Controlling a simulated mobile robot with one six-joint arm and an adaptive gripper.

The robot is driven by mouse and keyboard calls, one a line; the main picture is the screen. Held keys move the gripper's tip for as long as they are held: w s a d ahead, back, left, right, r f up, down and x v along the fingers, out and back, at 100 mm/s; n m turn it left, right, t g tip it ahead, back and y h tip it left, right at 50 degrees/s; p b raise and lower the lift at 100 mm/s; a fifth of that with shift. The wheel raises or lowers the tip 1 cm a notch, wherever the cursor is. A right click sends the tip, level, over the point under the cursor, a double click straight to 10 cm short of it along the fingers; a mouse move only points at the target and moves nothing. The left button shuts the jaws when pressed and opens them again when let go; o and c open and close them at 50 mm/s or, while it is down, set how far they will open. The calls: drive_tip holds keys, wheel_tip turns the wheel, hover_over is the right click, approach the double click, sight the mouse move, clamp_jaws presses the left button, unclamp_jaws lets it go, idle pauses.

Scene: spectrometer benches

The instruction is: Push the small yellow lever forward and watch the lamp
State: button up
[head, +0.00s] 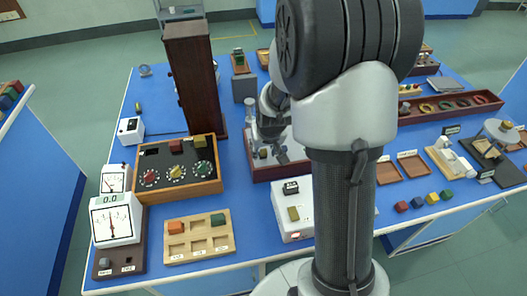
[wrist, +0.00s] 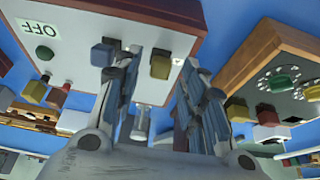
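My gripper (head: 269,146) is low over a wooden-rimmed box with a pale top (head: 262,173), its fingers apart and nothing held. In the wrist view the open fingers (wrist: 162,60) flank a small yellow block-like lever (wrist: 160,66) on that pale top; it also shows in the head view (head: 263,153). I cannot tell whether a finger touches it. A blue block (wrist: 103,53) stands beside the left finger. A pale cylinder (wrist: 142,122) shows between the fingers. I cannot tell which part is the lamp.
A dark tall post (head: 190,75) and a dial panel (head: 178,172) stand to the left. A white box (head: 292,224) with another yellow piece (head: 293,213) stands in front. Meters (head: 116,219) and a block tray (head: 198,237) lie front left. An OFF label (wrist: 38,29) shows on the pale top.

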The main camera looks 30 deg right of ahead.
drive_tip(key=shift+w+f, duration=0.15)
drive_tip(key=shift+f, duration=0.25)
clamp_jaws()
